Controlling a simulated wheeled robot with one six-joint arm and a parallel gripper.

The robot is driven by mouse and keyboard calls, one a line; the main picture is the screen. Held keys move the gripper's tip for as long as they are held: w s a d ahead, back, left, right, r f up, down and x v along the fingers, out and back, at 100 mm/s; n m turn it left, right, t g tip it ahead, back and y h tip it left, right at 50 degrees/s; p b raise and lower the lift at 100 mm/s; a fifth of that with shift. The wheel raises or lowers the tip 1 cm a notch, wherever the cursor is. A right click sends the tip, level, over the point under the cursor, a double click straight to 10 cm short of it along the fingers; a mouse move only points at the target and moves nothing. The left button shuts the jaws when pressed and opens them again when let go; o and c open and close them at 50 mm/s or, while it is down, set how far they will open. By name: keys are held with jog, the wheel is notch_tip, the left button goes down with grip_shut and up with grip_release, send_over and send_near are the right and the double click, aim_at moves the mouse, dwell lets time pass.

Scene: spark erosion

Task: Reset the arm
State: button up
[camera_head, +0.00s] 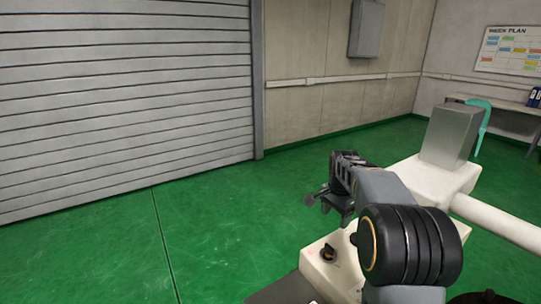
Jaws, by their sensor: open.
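My arm is in the lower right of the head view, folded over my white and grey base. My gripper (328,201) is at the end of the dark wrist, to the left of the round black joint. It shows small and dark, with its jaws apart and no object seen between them. It hangs above the green floor and near the front of my base. Part of the gripper is hidden behind the wrist links.
A grey roller shutter (120,90) fills the left. A grey wall box (366,28) hangs on the beige wall. At the far right are a desk (500,104), a teal chair (478,120) and a week plan board (510,50). The green floor (220,220) ahead is clear.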

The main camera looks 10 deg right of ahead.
jog(key=s+a+r+n+t+p, duration=0.1)
jog(key=s+a+n, duration=0.2)
jog(key=s, duration=0.4)
jog(key=s+a+r+n+t+p, duration=0.1)
jog(key=s+a+n, duration=0.3)
jog(key=s, duration=0.4)
jog(key=s+a+r+n+t+p, duration=0.1)
jog(key=s+a+n+p, duration=0.2)
jog(key=s+n, duration=0.3)
jog(key=shift+s+a+r+t, duration=0.3)
jog(key=shift+s+a+r, duration=0.1)
jog(key=shift+s, duration=0.25)
